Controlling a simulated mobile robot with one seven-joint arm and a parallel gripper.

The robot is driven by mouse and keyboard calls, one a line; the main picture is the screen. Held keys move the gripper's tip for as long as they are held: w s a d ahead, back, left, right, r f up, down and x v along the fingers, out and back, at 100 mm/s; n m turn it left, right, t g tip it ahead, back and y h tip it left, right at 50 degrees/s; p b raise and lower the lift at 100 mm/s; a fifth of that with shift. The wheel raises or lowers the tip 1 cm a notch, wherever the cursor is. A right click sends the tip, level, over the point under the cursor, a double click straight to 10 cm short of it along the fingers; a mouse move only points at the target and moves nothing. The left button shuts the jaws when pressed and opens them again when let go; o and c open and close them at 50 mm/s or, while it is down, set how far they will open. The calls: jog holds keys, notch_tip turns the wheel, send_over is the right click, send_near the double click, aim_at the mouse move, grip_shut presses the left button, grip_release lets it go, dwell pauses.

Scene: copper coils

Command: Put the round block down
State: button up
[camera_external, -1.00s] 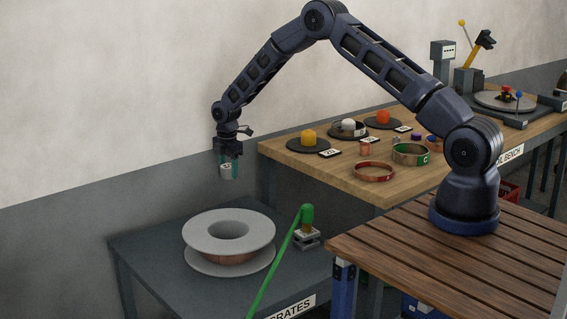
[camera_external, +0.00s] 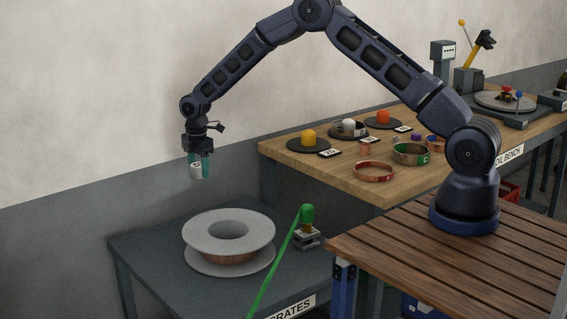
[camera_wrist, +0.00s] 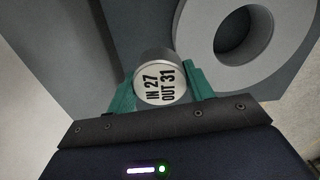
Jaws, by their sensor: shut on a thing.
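The round block (camera_external: 196,171) is a short grey-white cylinder held below my gripper (camera_external: 198,160) in the external view. In the wrist view the block (camera_wrist: 160,82) shows a pale round face with the dark print "IN 27 OUT 31". The green fingers of my gripper (camera_wrist: 160,88) are shut on its two sides. The block hangs in the air, above and to the left of the large spool in the external view, apart from any surface.
A large grey spool with copper winding (camera_external: 193,226) sits on a dark table (camera_external: 150,262). The wooden bench (camera_external: 340,179) behind carries coloured knobs on dark discs and copper rings. Table space left of the spool is bare.

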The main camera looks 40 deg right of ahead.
send_over(163, 274)
jog(key=shift+n, duration=0.3)
notch_tip(163, 274, down, 20)
jog(key=shift+r, duration=0.1)
jog(key=o, duration=1.1)
jog(key=shift+d, duration=0.1)
notch_tip(163, 274, up, 12)
